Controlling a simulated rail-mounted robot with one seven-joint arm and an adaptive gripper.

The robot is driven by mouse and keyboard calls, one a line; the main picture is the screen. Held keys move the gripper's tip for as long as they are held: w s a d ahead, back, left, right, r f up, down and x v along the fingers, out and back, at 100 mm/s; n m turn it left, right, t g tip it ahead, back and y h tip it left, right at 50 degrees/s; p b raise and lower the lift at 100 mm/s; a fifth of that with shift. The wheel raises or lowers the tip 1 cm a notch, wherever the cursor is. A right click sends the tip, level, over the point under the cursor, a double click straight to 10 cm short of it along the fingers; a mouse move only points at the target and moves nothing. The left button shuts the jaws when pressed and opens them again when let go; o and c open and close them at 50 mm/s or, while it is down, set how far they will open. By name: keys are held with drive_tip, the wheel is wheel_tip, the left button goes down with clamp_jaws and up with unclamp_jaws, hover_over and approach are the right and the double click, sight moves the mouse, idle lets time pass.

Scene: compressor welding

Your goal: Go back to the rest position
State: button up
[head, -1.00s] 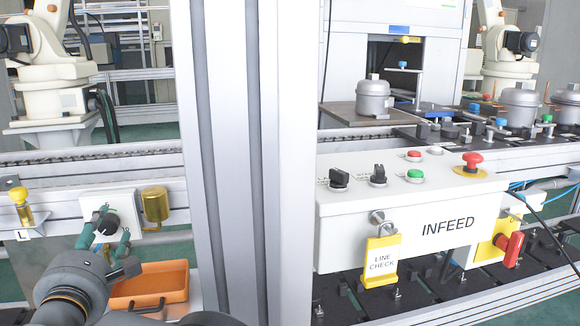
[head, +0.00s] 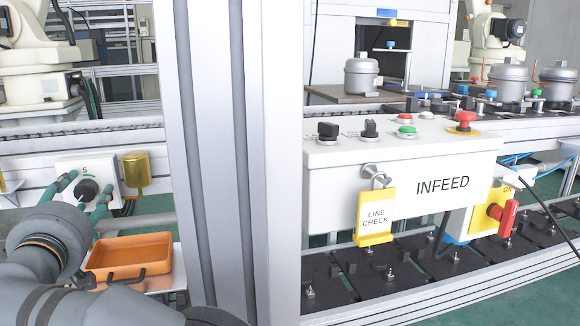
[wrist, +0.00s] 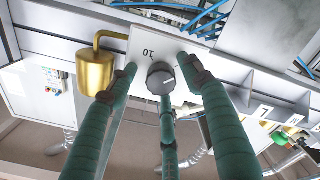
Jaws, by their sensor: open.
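My gripper (head: 88,190), with green fingers, is open in front of a white switch box (head: 70,168) at the left of the head view. Its fingers stand around the box's black rotary knob (head: 87,191). In the wrist view the fingertips of my gripper (wrist: 160,68) lie on either side of the knob (wrist: 161,78), with a third finger below it. Side gaps show between fingers and knob; whether the third finger touches it I cannot tell. Nothing is held.
A brass padlock-like piece (head: 135,174) hangs right beside the box. An orange tray (head: 130,254) is below. A thick post (head: 225,120) stands right of my arm. The INFEED panel (head: 400,180), with a yellow LINE CHECK tag (head: 375,217), is beyond it.

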drive_tip(key=m, duration=0.5)
drive_tip(key=shift+m, duration=0.4)
idle(0.9)
